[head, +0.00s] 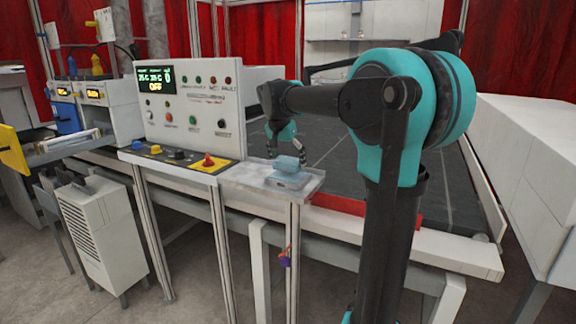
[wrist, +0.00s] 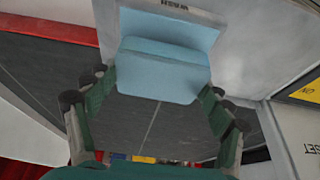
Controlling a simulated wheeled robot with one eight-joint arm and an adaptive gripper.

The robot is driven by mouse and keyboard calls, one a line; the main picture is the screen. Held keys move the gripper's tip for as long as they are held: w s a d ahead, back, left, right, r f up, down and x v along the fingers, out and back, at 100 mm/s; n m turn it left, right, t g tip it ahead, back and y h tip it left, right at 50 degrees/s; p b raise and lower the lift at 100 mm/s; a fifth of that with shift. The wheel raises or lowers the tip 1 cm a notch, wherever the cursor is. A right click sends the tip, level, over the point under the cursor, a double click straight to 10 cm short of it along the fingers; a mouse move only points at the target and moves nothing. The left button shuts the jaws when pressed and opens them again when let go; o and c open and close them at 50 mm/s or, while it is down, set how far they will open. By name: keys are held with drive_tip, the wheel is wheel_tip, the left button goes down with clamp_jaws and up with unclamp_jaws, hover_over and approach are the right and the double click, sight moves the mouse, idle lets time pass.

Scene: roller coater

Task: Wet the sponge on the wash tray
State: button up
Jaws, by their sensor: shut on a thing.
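The light blue sponge (head: 287,163) is between the fingers of my gripper (head: 288,150), at the small grey shelf right of the control panel. In the wrist view the sponge (wrist: 165,72) spans the space between both fingers of my gripper (wrist: 158,88), which is shut on it. Behind it in that view is a pale blue surface with a grey rim, apparently the wash tray (wrist: 190,34), with a small label at its edge. In the head view the sponge is low over the shelf; whether it touches the tray surface I cannot tell.
A control panel (head: 190,110) with a lit display, knobs and buttons stands left of the shelf. The dark conveyor bed (head: 400,175) lies behind my arm. A white cabinet (head: 105,230) stands on the floor at left. A white machine body (head: 530,170) is at right.

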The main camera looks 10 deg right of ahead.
sight(291, 158)
drive_tip(key=shift+r, duration=2.35)
